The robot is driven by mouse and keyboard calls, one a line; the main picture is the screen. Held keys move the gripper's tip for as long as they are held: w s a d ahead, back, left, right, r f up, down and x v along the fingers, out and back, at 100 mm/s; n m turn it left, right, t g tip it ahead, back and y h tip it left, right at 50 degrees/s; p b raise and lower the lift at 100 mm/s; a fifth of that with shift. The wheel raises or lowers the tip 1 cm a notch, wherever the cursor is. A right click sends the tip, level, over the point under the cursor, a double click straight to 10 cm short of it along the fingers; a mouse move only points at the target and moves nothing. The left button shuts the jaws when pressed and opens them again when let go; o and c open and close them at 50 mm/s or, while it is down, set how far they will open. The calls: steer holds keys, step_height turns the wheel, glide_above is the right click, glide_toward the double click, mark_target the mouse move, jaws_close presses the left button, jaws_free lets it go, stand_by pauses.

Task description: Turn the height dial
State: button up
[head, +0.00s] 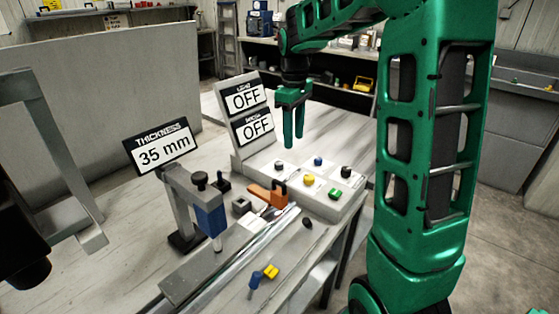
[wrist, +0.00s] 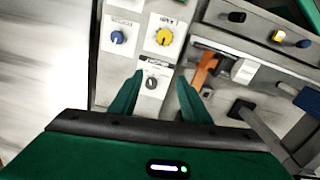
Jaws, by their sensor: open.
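The sloping control panel (head: 290,196) carries several knobs, and their labels are too blurred to read, so I cannot tell which is the height dial. A dark dial on a white label (wrist: 151,83) lies beyond and between my fingertips in the wrist view; it appears to be the dark knob (head: 279,166) in the head view. A yellow dial (wrist: 164,37) and a blue dial (wrist: 117,37) sit farther up; they also show in the head view, yellow (head: 308,180) and blue (head: 318,161). My gripper (head: 293,146) is open and empty, pointing down above the panel, apart from the knobs.
An orange clamp (head: 267,197), a blue post (head: 210,217) and metal rails are left of the panel. A green button (head: 334,194) and a dark knob (head: 346,172) lie right.

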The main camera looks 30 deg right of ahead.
mark_target(279, 162)
steer(key=w+a+f+n, duration=0.2)
steer(key=w+n, duration=0.1)
steer(key=w, duration=0.3)
steer(key=shift+m, duration=0.3)
steer(key=f, duration=1)
steer(key=shift+d+f, duration=0.1)
steer(key=shift+d, duration=0.2)
steer(key=shift+w, duration=0.1)
steer(key=c, duration=1)
